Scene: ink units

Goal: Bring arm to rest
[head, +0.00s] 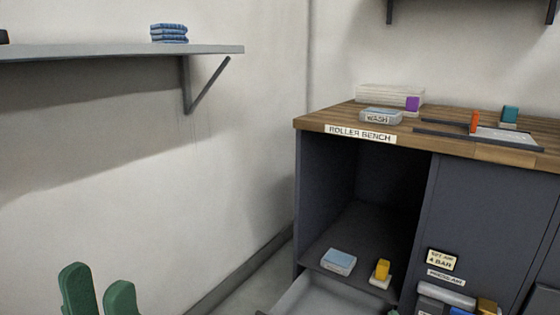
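My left gripper (98,293) shows at the bottom left edge of the head view. Its two green fingers point up with a gap between them, and nothing is seen held there. The rest of the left arm is below the frame. The gripper appears well to the left of the roller bench (362,235), over the pale wall and floor area.
A wall shelf (120,52) at upper left holds folded blue cloths (169,33). The bench's wooden top (440,140) carries a wash container (381,115) and tools. Below, a pulled-out drawer (325,297) juts out under an open compartment holding a blue box (339,261).

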